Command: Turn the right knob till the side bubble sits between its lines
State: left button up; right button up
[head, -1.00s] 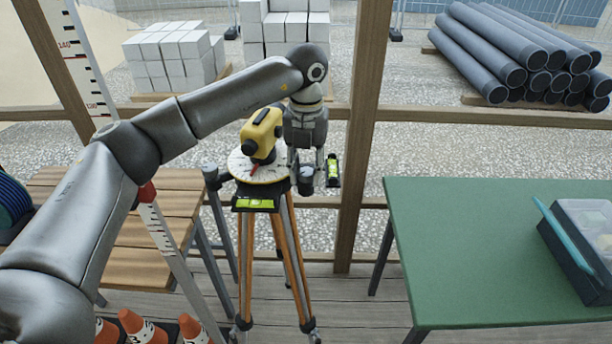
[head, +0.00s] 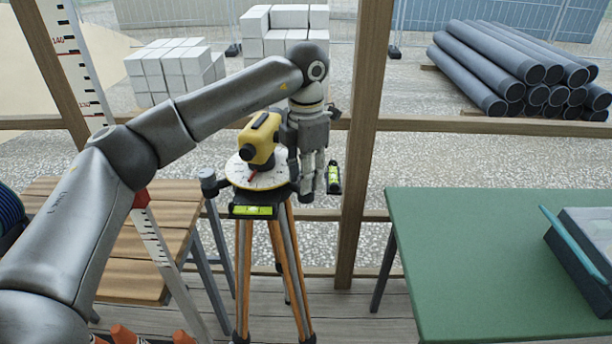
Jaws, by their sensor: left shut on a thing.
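A yellow levelling instrument (head: 259,140) stands on a round white dial plate (head: 240,173) on a wooden tripod (head: 244,265). A front level vial (head: 252,211), yellow-green, sits below the plate. The side vial (head: 333,178) is upright in the picture at the right of the head; its bubble is too small to place against its lines. The dark left knob (head: 208,180) stands free at the left. My left gripper (head: 307,188) points down at the right of the plate and is shut on the right knob, which its fingers mostly hide. My right gripper is out of view.
A green table (head: 480,250) with a toolbox (head: 584,245) is at the right. A wooden bench (head: 130,250) and a striped staff (head: 160,245) are at the left, with orange cones (head: 125,334) below. A wooden post (head: 357,150) rises just behind the gripper.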

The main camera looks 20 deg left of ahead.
pick_arm(q)
jog(key=shift+r+m, duration=0.15)
jog(key=shift+m, duration=0.45)
jog(key=shift+w, duration=0.1)
jog(key=o, duration=1)
jog(key=shift+o, duration=0.2)
notch_tip(320, 180, up, 12)
